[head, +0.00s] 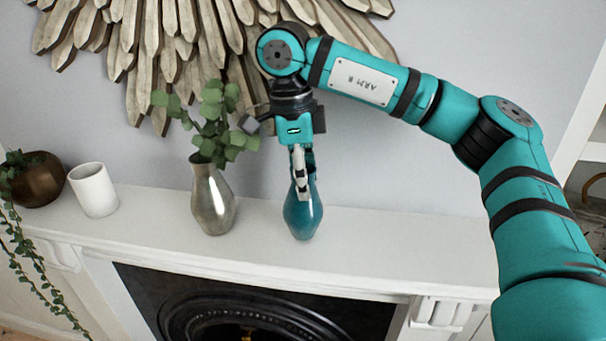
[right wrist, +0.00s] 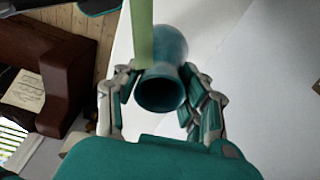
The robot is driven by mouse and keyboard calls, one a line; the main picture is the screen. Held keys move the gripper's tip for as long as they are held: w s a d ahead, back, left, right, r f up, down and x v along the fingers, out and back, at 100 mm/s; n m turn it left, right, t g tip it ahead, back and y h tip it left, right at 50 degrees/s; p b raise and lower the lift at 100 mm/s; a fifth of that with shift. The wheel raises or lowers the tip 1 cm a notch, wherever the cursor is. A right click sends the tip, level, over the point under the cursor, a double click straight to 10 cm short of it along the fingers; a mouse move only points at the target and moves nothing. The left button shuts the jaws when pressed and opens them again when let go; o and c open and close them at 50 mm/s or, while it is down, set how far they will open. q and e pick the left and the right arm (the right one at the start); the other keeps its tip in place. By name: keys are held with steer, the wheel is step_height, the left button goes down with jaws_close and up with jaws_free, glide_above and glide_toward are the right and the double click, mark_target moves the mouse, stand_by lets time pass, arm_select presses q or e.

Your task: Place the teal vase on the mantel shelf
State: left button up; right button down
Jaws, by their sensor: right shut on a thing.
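The teal vase (head: 303,213) is upright at the mantel shelf (head: 400,250), to the right of a silver vase. Its base appears to be on or just above the white shelf top; I cannot tell which. My right gripper (head: 302,180) comes down from above and is shut on the vase's neck. In the right wrist view the vase (right wrist: 162,85) shows its dark open mouth between the two fingers of my right gripper (right wrist: 160,100). The fingers hide part of the neck in the head view. My left gripper is in neither view.
On the shelf stand a silver vase (head: 213,203) with green leaves, a white cup (head: 93,190) and a brown pot (head: 38,179) with a trailing plant. A wooden sunburst decoration (head: 160,45) hangs above. A dark fireplace (head: 240,310) is below. The shelf right of the teal vase is clear.

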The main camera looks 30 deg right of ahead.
steer(key=shift+w+d+f, duration=0.1)
steer(key=shift+w+f, duration=0.2)
steer(key=shift+f, duration=0.15)
steer(key=shift+s, duration=0.2)
steer(key=c, duration=1.2)
jaws_free()
steer(key=shift+s, duration=0.1)
steer(key=o, duration=0.5)
steer(key=shift+f, duration=0.1)
steer(key=shift+r, duration=0.35)
steer(key=r, duration=0.4)
steer(key=a+r, duration=0.1)
steer(key=r, duration=0.2)
steer(key=w+r, duration=0.1)
steer(key=r, duration=0.3)
steer(key=shift+a+r, duration=0.25)
steer(key=shift+r, duration=0.05)
